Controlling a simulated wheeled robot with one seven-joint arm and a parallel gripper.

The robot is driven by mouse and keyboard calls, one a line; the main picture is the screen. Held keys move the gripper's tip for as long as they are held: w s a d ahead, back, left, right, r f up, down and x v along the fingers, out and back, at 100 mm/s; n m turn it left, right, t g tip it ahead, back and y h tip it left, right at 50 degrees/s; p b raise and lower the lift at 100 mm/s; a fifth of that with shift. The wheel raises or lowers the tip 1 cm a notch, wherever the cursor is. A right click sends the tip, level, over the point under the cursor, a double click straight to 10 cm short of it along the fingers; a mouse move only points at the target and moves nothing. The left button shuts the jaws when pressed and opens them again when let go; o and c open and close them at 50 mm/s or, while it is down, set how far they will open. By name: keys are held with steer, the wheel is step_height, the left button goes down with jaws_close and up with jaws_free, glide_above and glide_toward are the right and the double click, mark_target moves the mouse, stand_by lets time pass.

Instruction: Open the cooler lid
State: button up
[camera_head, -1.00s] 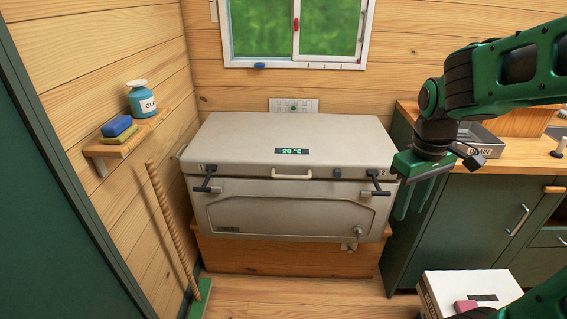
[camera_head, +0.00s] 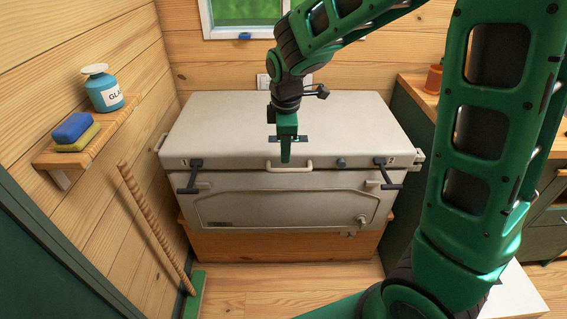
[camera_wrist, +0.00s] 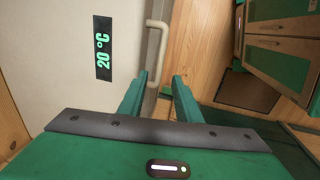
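The cooler (camera_head: 285,200) is a pale grey chest against the back wall. Its lid (camera_head: 215,125) is down, lying flat on the body. A beige bar handle (camera_head: 302,167) is at the middle of the lid's front edge; it also shows in the wrist view (camera_wrist: 155,45). My gripper (camera_head: 286,160) points down at the handle, hiding part of it. In the wrist view my gripper (camera_wrist: 159,76) is open, its fingers apart with the handle's near end between or just beyond the tips. I cannot tell whether they touch it. Black latches (camera_head: 192,177) (camera_head: 385,172) are on the front.
A wall shelf (camera_head: 95,138) at left holds a bottle (camera_head: 104,92) and sponges (camera_head: 72,128). A broom (camera_head: 150,220) leans there. Green cabinets with a wooden top stand at right. A window (camera_head: 250,25) is above the cooler. My arm covers much of the right side.

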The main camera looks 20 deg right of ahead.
mark_target(287, 169)
steer(key=f, duration=0.2)
steer(key=w+d+f, duration=0.1)
steer(key=f, duration=0.4)
steer(key=shift+w+d+f, duration=0.15)
steer(key=shift+w+f, duration=0.1)
steer(key=shift+f, duration=0.15)
